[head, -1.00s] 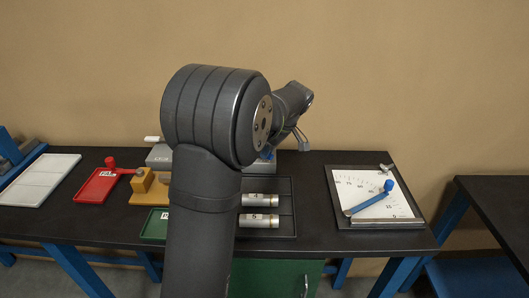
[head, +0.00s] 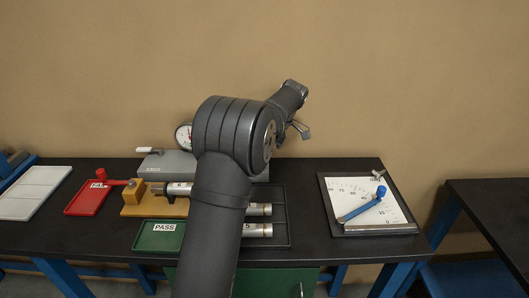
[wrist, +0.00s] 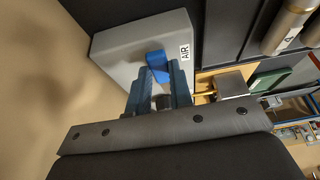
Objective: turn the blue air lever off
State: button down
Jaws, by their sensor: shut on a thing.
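The blue air lever (wrist: 157,66) stands on a grey box beside a white AIR label (wrist: 184,52) in the wrist view. My gripper (wrist: 161,76) is shut on the lever, with one blue-grey finger on each side of it. The fingers hide the lever's lower part. In the head view the grey box (head: 165,164) stands at the back of the table, partly behind my arm. The blue lever and my fingertips are hidden there.
A dial gauge (head: 183,137) rises behind the box. A yellow fixture (head: 135,205) holding a metal cylinder, a red tray (head: 84,203) and a green PASS tray (head: 148,243) lie left of my arm. A dark rack (head: 279,205) with cylinders and an angle board (head: 335,200) lie right.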

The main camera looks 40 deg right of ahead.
dwell(0.3)
jog(key=c, duration=1.3)
grip_release()
jog(key=v, duration=1.7)
jog(key=shift+r, duration=0.3)
jog(key=shift+a+f, duration=0.1)
jog(key=x, duration=1.7)
jog(key=shift+f, duration=0.2)
